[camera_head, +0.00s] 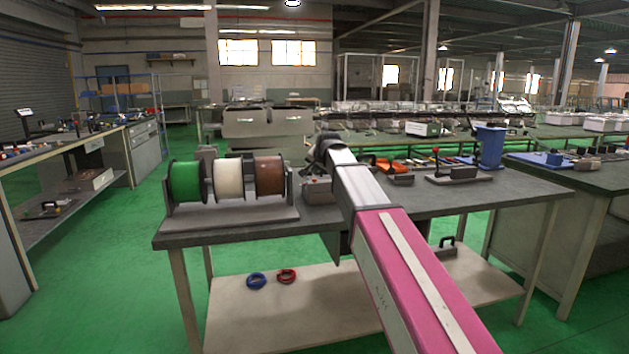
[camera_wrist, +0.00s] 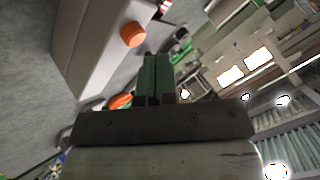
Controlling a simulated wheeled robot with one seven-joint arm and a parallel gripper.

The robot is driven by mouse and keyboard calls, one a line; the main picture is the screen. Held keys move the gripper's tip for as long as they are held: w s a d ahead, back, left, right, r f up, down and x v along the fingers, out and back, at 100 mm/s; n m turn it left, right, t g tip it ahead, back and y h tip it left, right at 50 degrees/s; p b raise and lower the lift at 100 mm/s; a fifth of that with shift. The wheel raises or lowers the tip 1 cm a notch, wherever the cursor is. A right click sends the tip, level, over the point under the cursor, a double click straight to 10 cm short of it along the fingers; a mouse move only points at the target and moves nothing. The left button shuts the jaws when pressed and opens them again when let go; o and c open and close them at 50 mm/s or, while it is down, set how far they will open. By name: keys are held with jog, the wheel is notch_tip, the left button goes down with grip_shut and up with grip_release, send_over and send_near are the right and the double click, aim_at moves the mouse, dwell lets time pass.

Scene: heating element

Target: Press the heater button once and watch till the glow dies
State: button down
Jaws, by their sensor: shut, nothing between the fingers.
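A grey box (camera_wrist: 95,45) with a round orange button (camera_wrist: 133,34) on its face fills the upper left of the wrist view. In the head view the box (camera_head: 318,196) sits on the bench beside the spool rack, partly hidden by my arm. My gripper (camera_wrist: 156,58) is shut and empty. Its dark green fingertips show close beside the button in the wrist view, apart from it in the picture; the exact gap in depth is unclear. In the head view my arm hides the fingertips. I cannot make out a glowing element in either view.
A rack with green, white and brown spools (camera_head: 228,180) stands left of the box. An orange-topped device (camera_head: 389,167), a lever fixture (camera_head: 462,173) and a blue bin (camera_head: 489,147) stand to the right.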

aim_at(316, 179)
jog(key=shift+r, duration=2.55)
